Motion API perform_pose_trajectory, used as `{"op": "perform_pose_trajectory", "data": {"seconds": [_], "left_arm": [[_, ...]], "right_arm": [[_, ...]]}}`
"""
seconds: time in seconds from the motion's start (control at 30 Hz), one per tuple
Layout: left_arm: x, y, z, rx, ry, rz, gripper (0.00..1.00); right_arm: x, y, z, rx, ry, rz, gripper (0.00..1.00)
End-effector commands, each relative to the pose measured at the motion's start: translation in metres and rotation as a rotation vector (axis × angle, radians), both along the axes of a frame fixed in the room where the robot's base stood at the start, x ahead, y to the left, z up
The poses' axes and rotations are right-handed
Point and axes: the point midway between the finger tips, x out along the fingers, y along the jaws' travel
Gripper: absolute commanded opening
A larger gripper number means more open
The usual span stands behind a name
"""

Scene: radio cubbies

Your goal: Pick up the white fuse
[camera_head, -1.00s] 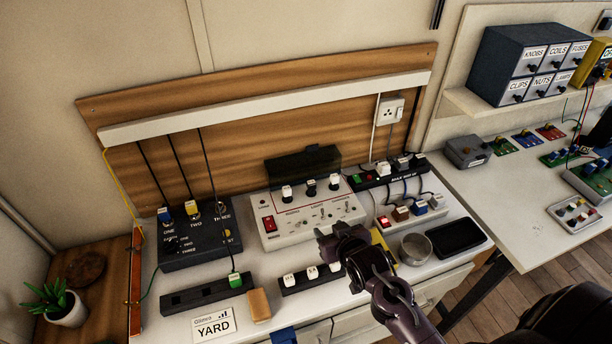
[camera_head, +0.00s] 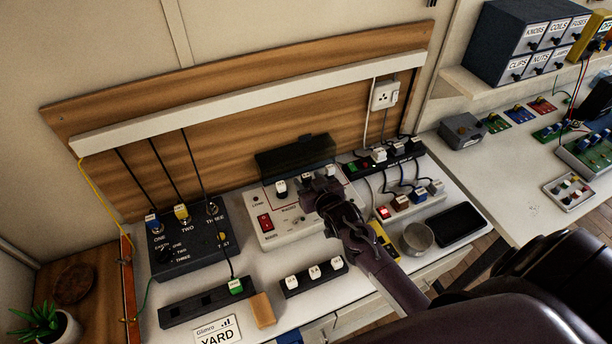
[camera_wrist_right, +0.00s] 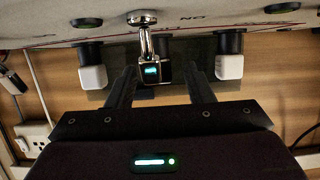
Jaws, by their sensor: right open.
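The pale grey box (camera_head: 275,236) on the bench bears two white-capped fuses, a left one (camera_head: 281,188) and a right one (camera_head: 331,170). A black piece between them is hidden by my gripper in the head view. My right gripper (camera_head: 319,188) is open over the box's upper part. In the right wrist view, the black piece (camera_wrist_right: 152,72) with a cyan mark is between the open fingers (camera_wrist_right: 160,88), with white caps outside them, left (camera_wrist_right: 93,76) and right (camera_wrist_right: 229,66). I cannot tell whether the fingers touch anything. My left gripper is not in view.
Three white blocks (camera_head: 314,272) sit on a black strip in front. A dark box (camera_head: 187,250) with hanging cables is at left. A black strip (camera_head: 392,157), a round tin (camera_head: 416,237) and a black tray (camera_head: 456,224) are at right. A chrome lever (camera_wrist_right: 140,35) rises near my fingers.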

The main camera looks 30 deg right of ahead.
Motion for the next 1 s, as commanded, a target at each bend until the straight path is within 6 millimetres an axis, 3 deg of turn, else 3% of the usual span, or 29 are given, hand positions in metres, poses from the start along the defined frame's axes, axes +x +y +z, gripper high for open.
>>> {"op": "perform_pose_trajectory", "data": {"seconds": [0.2,0.47,0.8,1.0], "left_arm": [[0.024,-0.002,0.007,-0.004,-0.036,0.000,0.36],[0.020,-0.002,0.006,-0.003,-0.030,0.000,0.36],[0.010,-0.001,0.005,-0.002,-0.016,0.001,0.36],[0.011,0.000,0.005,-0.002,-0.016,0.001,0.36]], "right_arm": [[0.020,-0.001,-0.007,0.000,0.000,0.000,0.47],[0.021,-0.001,-0.008,0.000,0.000,0.000,0.47],[0.021,-0.001,-0.008,0.000,0.000,0.000,0.03],[0.021,-0.001,-0.008,0.000,0.000,0.000,0.00]]}}
